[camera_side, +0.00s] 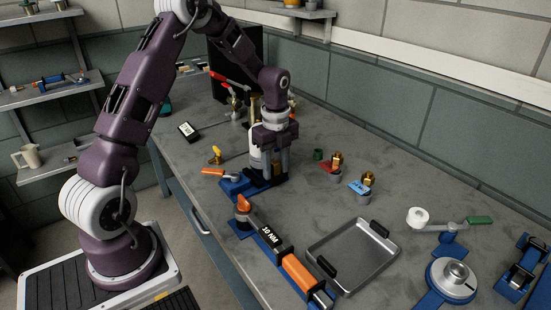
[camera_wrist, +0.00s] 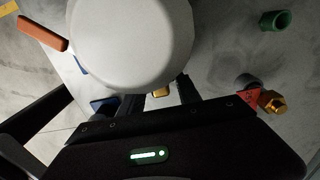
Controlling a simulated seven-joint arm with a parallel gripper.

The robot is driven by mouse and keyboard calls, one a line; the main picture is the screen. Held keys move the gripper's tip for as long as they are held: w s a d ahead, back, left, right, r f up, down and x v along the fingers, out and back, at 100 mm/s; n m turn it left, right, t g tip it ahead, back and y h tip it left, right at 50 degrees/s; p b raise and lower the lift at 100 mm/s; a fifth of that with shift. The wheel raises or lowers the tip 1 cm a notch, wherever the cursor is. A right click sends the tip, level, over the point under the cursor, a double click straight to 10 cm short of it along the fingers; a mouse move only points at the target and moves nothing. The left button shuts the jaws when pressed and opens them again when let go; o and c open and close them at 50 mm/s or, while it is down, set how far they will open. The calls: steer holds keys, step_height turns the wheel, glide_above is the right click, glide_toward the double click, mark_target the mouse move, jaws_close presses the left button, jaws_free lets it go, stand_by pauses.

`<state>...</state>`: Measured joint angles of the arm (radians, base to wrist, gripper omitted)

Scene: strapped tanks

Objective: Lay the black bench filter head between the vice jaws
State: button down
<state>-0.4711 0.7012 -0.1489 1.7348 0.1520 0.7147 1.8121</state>
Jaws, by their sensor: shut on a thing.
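My gripper (camera_side: 275,168) points down over the blue vice (camera_side: 234,185) with the orange handle (camera_side: 213,172). It is shut on a dark piece that I take to be the black bench filter head (camera_side: 270,179), low between the fingers at the vice. Its outline is mostly hidden, and I cannot tell whether it touches the jaws. In the wrist view a large white rounded body (camera_wrist: 130,40) covers the fingertips. A bit of brass (camera_wrist: 160,92) shows between the fingers. The white body also shows beside the gripper in the side view (camera_side: 256,138).
Two brass-topped fittings, one red-tagged (camera_side: 336,160) and one blue-tagged (camera_side: 368,180), and a green ring (camera_side: 318,154) stand right of my gripper. An orange-and-black torque wrench (camera_side: 272,240) and a metal tray (camera_side: 350,258) lie in front.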

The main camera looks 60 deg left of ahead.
steer(key=shift+f, duration=0.25)
steer(key=c, duration=0.8)
jaws_free()
steer(key=shift+o, duration=0.2)
step_height(320, 180, up, 7)
steer(key=shift+f, duration=0.1)
